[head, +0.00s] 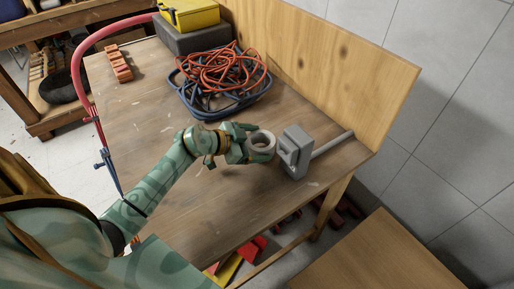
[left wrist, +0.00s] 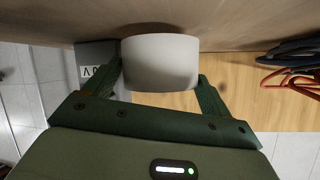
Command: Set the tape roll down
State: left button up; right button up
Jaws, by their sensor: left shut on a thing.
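The tape roll (head: 262,134) is a pale grey-white ring near the middle of the head view, over the front right part of the wooden table. My left gripper (head: 257,143) is shut on it, with fingers on either side. In the left wrist view the tape roll (left wrist: 160,62) sits between the two green fingers (left wrist: 158,82). It is against or very near the wooden top; I cannot tell whether it touches. My right gripper is not in view.
A blue tray (head: 205,107) with coiled orange cord (head: 222,68) is behind. A wooden panel (head: 330,68) edges the table. The table's (head: 150,110) left middle is clear.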

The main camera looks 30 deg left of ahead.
pick_arm(q)
jog(key=shift+f, duration=0.9)
jog(key=shift+r, duration=0.2)
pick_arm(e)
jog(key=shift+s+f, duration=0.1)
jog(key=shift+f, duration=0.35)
pick_arm(q)
jog(key=o, duration=1)
jog(key=shift+s+a+r, duration=0.1)
jog(key=shift+s+r, duration=0.05)
jog(key=shift+r, duration=0.05)
jog(key=p+v, duration=0.4)
jog(key=v, duration=0.7)
jog(key=shift+s+a, duration=0.2)
jog(key=shift+s, duration=0.05)
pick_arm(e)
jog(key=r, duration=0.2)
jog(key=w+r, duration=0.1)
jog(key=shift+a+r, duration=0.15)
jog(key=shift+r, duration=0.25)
pick_arm(q)
jog(key=shift+r, duration=0.1)
